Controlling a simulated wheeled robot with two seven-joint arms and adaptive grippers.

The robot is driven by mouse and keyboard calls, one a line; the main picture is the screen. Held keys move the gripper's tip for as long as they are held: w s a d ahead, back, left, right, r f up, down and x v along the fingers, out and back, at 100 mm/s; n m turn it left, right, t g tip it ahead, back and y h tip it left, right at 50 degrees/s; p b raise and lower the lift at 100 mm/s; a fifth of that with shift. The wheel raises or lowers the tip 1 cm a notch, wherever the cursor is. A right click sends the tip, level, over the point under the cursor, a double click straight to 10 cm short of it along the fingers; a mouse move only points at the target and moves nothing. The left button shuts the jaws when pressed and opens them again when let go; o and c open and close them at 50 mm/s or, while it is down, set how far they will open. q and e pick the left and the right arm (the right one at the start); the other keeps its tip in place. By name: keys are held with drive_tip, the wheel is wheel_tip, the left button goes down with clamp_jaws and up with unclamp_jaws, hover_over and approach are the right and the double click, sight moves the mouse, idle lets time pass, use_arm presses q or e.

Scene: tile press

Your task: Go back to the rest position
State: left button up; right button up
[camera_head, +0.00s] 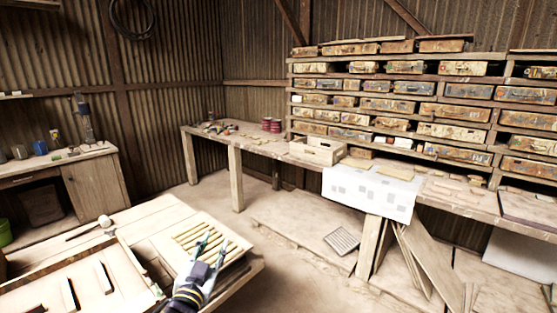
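My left gripper (211,243) reaches in from the bottom of the head view. Its two fingers are spread apart with nothing visible between them. It appears over a slatted wooden rack (236,253) on the near workbench (153,214); I cannot tell the height between them. At the lower right edge only a small greenish tip (553,292) shows, which looks like part of my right gripper; its fingers cannot be made out.
A shallow wooden tray (92,262) lies on the near bench at left. A long bench (250,142) with a crate (317,150) and a white cloth (368,190) runs along the back, under shelves of drawers (397,88). Boards (430,262) lean at right. Open floor lies between the benches.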

use_arm(q)
drive_tip(key=s+a+f+n+g+y, duration=0.2)
drive_tip(key=s+a+f+n+g, duration=0.15)
drive_tip(key=f, duration=0.55)
drive_tip(key=s+a+f+g, duration=0.1)
drive_tip(key=s+f+g, duration=0.6)
drive_tip(key=s, duration=0.4)
drive_tip(key=s+f+g, duration=0.4)
drive_tip(key=s+f, duration=0.5)
drive_tip(key=s, duration=0.2)
wheel_tip(320, 180, down, 31)
drive_tip(key=s+a+g, duration=0.1)
drive_tip(key=a+g, duration=0.1)
drive_tip(key=s+a+f, duration=0.4)
drive_tip(key=s+f, duration=0.6)
drive_tip(key=s+a+f+m, duration=0.1)
drive_tip(key=s+a+f, duration=0.3)
drive_tip(key=s+f, duration=0.6)
drive_tip(key=shift+s+a+f, duration=0.2)
drive_tip(key=shift+s+f, duration=0.15)
drive_tip(key=shift+s, duration=0.2)
drive_tip(key=shift+s+g, duration=0.1)
drive_tip(key=shift+g, duration=0.15)
